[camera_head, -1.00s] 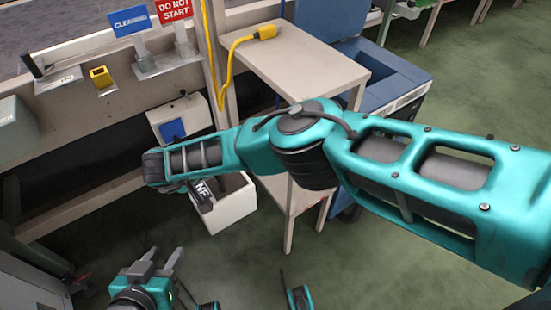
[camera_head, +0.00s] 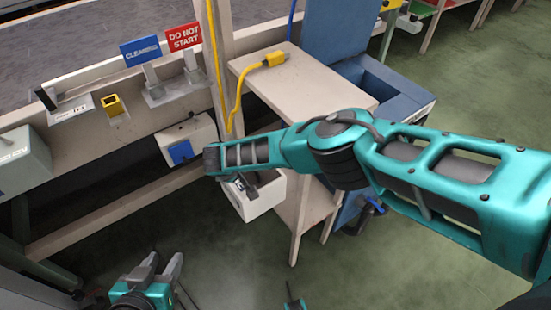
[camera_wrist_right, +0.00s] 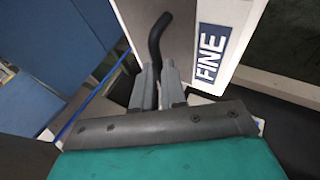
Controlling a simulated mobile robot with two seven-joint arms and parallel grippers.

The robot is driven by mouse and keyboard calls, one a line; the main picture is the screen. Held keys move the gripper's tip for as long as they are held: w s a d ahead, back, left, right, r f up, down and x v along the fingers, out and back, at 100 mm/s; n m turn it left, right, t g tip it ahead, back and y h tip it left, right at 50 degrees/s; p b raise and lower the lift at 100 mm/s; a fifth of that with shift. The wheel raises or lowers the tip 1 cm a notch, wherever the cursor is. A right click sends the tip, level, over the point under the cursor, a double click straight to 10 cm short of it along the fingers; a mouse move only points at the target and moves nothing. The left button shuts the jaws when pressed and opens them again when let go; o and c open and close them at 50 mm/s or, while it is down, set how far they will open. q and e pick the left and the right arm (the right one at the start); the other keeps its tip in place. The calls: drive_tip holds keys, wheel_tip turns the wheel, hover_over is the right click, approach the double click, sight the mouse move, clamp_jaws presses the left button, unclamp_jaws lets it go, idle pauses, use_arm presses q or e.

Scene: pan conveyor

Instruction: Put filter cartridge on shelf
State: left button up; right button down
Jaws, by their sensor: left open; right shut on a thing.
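The filter cartridge looks to be the white box (camera_head: 264,200) with a dark FINE label (camera_wrist_right: 210,55). It hangs below my right forearm, just left of the beige shelf stand. The stand has a top board (camera_head: 308,92) and a lower board (camera_head: 316,206). In the right wrist view my right gripper (camera_wrist_right: 158,76) is shut on the cartridge's black curved handle (camera_wrist_right: 158,40). In the head view the forearm hides most of this gripper. My left gripper (camera_head: 163,264) is open and empty, low at the bottom left, well apart from the cartridge.
A yellow plug (camera_head: 274,59) and cable lie on the stand's top; most of that board is clear. A blue bin (camera_head: 400,95) stands behind it. A wall box (camera_head: 186,140) and a post are left of the stand. Red (camera_head: 184,37) and blue (camera_head: 140,51) signs stand on the ledge.

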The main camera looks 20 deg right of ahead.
drive_tip(key=d, duration=0.2)
drive_tip(key=w+d, duration=0.1)
drive_tip(key=d, duration=0.1)
drive_tip(key=w+d, duration=0.1)
drive_tip(key=d, duration=0.1)
drive_tip(key=shift+w+r+p, duration=0.1)
drive_tip(key=shift+p, duration=0.3)
wheel_tip(320, 180, down, 8)
drive_tip(key=w+d+b, duration=0.1)
drive_tip(key=d+b, duration=0.1)
drive_tip(key=b, duration=0.4)
drive_tip(key=shift+d+r, duration=0.25)
drive_tip(key=shift+d, duration=0.05)
drive_tip(key=c, duration=1.2)
unclamp_jaws()
use_arm(q)
drive_tip(key=f, duration=0.4)
drive_tip(key=shift+w+d, duration=0.1)
drive_tip(key=shift+w, duration=0.1)
drive_tip(key=shift+r, duration=0.15)
use_arm(e)
drive_tip(key=shift+r, duration=0.1)
